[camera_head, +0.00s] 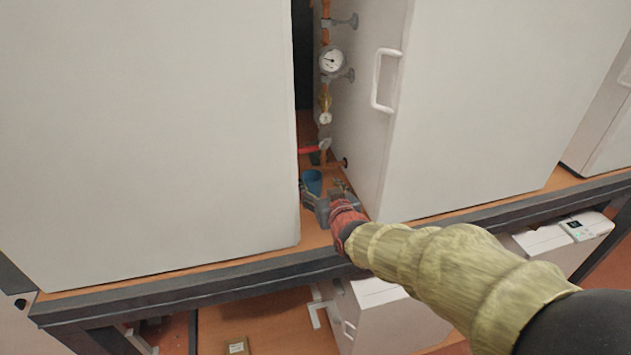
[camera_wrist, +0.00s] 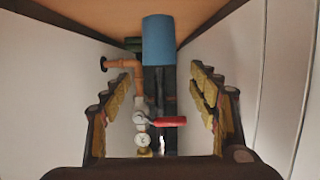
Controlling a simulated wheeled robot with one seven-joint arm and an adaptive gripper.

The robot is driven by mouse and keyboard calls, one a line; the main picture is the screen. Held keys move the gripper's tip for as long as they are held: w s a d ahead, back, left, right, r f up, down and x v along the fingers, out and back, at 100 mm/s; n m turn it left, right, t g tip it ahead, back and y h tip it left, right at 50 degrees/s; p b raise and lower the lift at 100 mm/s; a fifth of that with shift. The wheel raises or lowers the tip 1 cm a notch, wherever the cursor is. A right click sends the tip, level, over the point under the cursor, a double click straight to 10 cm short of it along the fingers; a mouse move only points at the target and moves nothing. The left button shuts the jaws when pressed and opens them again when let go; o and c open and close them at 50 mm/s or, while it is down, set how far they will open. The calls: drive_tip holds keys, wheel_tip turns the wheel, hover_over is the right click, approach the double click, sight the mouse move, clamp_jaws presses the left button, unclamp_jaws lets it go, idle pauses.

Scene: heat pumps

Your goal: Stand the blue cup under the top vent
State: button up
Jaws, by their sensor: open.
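The blue cup (camera_head: 312,182) stands on the orange shelf in the narrow gap between two white cabinets. In the wrist view, which looks upside down, the cup (camera_wrist: 158,40) shows ahead between the fingers. My gripper (camera_head: 323,192) is in the gap at the front of the shelf, close to the cup. Its padded fingers (camera_wrist: 160,82) are spread wide, with nothing clearly held between them. A copper pipe (camera_head: 325,92) with gauges and side fittings runs upright behind the cup. I cannot tell which fitting is the top vent.
A large white cabinet (camera_head: 160,130) walls the gap on the left. Another white cabinet (camera_head: 475,110) with a handle (camera_head: 378,80) stands on the right. A red lever (camera_head: 308,150) juts out low on the pipe. The shelf has a dark front edge (camera_head: 200,287). Side room is tight.

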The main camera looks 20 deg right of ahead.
drive_tip(key=s+r+g, duration=0.2)
drive_tip(key=s+g, duration=0.7)
drive_tip(key=s, duration=2.3)
drive_tip(key=shift+s, duration=0.4)
wheel_tip(320, 180, down, 11)
drive_tip(key=b, duration=1)
drive_tip(key=shift+r+b, duration=0.2)
drive_tip(key=shift+b, duration=0.2)
drive_tip(key=shift+c, duration=0.6)
